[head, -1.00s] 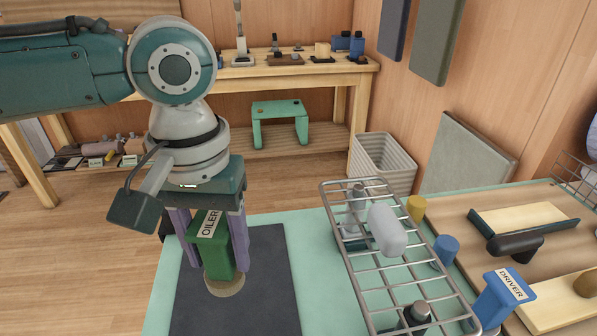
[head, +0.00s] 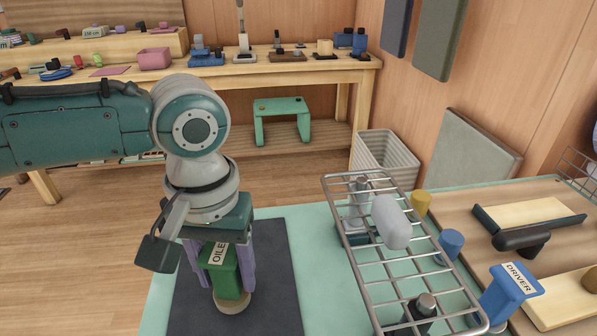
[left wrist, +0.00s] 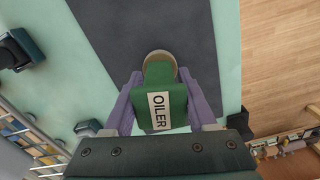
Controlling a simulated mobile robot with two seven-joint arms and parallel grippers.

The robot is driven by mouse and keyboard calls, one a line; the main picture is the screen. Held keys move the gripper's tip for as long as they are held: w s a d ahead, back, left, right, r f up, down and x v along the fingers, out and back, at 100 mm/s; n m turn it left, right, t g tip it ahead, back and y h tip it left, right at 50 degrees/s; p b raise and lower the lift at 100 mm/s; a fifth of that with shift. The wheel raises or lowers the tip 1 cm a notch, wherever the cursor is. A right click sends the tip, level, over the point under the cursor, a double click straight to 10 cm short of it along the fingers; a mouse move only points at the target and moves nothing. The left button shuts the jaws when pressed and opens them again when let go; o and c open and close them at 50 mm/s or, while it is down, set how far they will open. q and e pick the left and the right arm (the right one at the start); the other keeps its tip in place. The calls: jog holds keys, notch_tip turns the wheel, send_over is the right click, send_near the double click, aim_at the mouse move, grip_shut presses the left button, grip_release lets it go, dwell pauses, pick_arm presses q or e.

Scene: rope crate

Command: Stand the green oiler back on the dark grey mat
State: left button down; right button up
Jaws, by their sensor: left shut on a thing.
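The green oiler (head: 224,272) is upright between the purple fingers of my left gripper (head: 226,268), which is shut on it. Its label also shows in the left wrist view, where the oiler (left wrist: 158,105) sits between both fingers. Its round tan end (head: 232,303) points down over the dark grey mat (head: 275,290). I cannot tell whether that end touches the mat. The mat also shows in the left wrist view (left wrist: 190,30). My right gripper is in neither view.
A wire rack (head: 352,260) stands right of the mat, with a grey rounded thing (head: 392,222) on it. A blue driver holder (head: 508,290), a blue cylinder (head: 451,242) and a yellow one (head: 420,203) are further right. The mat around the oiler is clear.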

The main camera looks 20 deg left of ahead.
aim_at(220, 250)
pick_arm(q)
jog(key=shift+f+b, duration=0.3)
jog(key=shift+f, duration=0.2)
dwell(0.6)
jog(key=shift+c, duration=0.6)
grip_release()
notch_tip(220, 250, up, 9)
jog(key=shift+f+p, duration=0.1)
jog(key=shift+p, duration=1.15)
jog(key=shift+r, duration=0.6)
